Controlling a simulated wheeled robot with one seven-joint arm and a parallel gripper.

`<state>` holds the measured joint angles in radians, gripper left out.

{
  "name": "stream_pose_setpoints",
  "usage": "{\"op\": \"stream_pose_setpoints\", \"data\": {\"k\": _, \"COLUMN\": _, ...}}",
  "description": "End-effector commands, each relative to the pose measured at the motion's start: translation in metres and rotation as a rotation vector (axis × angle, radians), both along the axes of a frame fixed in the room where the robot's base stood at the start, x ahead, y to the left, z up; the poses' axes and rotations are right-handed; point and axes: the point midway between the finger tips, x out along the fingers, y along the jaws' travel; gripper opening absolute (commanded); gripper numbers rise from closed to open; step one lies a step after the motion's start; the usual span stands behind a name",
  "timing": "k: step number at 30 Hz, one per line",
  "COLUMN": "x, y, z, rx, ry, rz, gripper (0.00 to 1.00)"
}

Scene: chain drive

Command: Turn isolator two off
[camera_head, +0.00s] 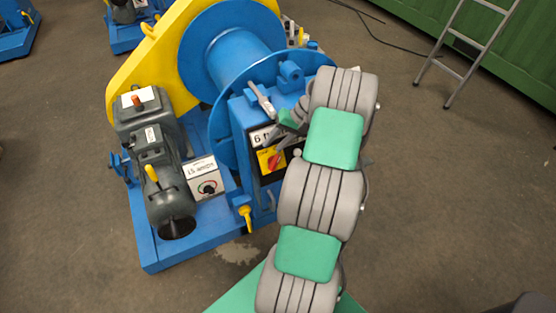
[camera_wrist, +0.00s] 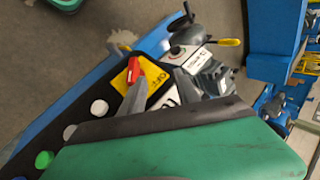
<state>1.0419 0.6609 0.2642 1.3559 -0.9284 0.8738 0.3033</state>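A red rotary knob on a yellow plate (camera_head: 271,160) sits on the dark panel of the blue winch machine; it also shows in the wrist view (camera_wrist: 133,66), with "OFF" lettering on its plate. A white label (camera_head: 262,136) beside it is partly covered, so I cannot tell the isolator's number. My gripper (camera_head: 259,116) is in front of the panel, its grey fingers spread. In the wrist view, the gripper (camera_wrist: 158,75) has one finger close to the red knob, partly overlapping it; contact cannot be told. Nothing shows between the fingers but panel and label.
A second dial with a white label (camera_head: 203,178) stands on the base beside the grey motor (camera_head: 158,160). White and green buttons (camera_wrist: 44,159) line the panel. Yellow handles (camera_head: 245,217) stick out nearby. The blue drum (camera_head: 230,50) is behind.

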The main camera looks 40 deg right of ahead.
Motion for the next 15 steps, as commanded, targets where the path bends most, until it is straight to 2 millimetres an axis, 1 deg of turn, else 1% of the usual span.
{"op": "stream_pose_setpoints", "data": {"k": 1, "x": -0.014, "y": -0.019, "z": -0.016, "rx": 0.036, "ry": -0.011, "rz": -0.038, "gripper": 0.38}}
{"op": "stream_pose_setpoints", "data": {"k": 3, "x": -0.027, "y": -0.034, "z": -0.03, "rx": 0.07, "ry": -0.029, "rz": -0.066, "gripper": 0.38}}
{"op": "stream_pose_setpoints", "data": {"k": 6, "x": -0.034, "y": -0.041, "z": -0.04, "rx": 0.091, "ry": -0.041, "rz": -0.083, "gripper": 0.38}}
{"op": "stream_pose_setpoints", "data": {"k": 10, "x": -0.028, "y": -0.034, "z": -0.052, "rx": 0.096, "ry": -0.042, "rz": -0.083, "gripper": 0.38}}
{"op": "stream_pose_setpoints", "data": {"k": 15, "x": -0.014, "y": -0.017, "z": -0.078, "rx": 0.095, "ry": -0.041, "rz": -0.082, "gripper": 0.38}}
